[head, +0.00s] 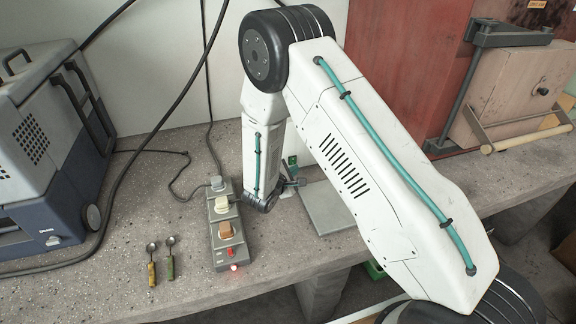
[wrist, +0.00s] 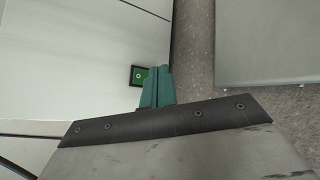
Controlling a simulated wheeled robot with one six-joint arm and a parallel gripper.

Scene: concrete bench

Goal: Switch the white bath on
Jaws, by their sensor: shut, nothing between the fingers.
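In the wrist view a plain white surface (wrist: 85,60) fills the left side. It may be the white bath, but too little of it shows to be sure. A small green square with a pale round mark (wrist: 138,75) is on it. My gripper (wrist: 160,72) has its teal fingers shut and empty, just right of the green square. Whether they touch it cannot be told. In the head view my gripper (head: 291,185) is low over the bench behind my arm. A small green patch (head: 292,160) shows just above it. My arm hides much of that area.
A power strip (head: 225,255) with several plugs and a lit red light lies left of my gripper. A grey slab (head: 328,210) lies to its right. Two spoons (head: 151,265) and a grey-blue machine (head: 35,150) are at left. A pinkish box (head: 515,105) stands at right.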

